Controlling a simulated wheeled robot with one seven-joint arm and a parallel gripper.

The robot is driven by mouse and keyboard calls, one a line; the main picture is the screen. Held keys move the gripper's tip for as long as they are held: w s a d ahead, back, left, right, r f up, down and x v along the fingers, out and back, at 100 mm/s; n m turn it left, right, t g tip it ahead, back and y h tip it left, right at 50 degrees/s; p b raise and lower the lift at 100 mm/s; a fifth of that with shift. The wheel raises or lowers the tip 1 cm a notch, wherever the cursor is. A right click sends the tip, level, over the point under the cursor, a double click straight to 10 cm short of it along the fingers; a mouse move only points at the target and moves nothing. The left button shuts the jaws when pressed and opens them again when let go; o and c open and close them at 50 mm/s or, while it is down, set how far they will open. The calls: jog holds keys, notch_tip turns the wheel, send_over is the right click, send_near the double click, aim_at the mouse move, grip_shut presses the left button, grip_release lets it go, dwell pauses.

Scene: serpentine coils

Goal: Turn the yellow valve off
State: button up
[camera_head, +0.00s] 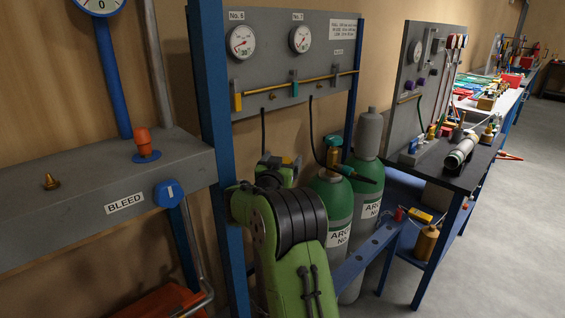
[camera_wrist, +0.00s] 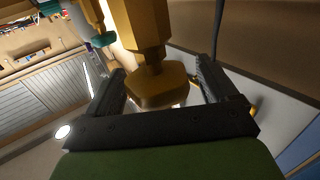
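The yellow valve (camera_head: 237,102) is at the left end of the brass pipe on the grey gauge panel. A teal valve (camera_head: 294,88) sits further right on the pipe. My gripper is mostly hidden behind my green arm in the head view, low in front of the panel. In the wrist view my gripper (camera_wrist: 160,92) is open. A gold fitting with a rounded, faceted end (camera_wrist: 160,84) is between its fingers, with a gap seeming to show on each side. A teal part (camera_wrist: 103,39) is up and left of it. I cannot be sure the fitting is the yellow valve.
Two green argon cylinders (camera_head: 338,205) stand right of my arm, with a brass regulator (camera_head: 333,158) and black hoses. A blue post (camera_head: 214,120) is close on the left. A grey bleed shelf (camera_head: 60,215) is further left. Open floor (camera_head: 500,240) lies right.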

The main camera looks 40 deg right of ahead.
jog(key=b+v, duration=0.1)
jog(key=v, duration=0.6)
jog(key=shift+s+a, duration=0.15)
jog(key=shift+a, duration=0.05)
jog(key=shift+s, duration=0.1)
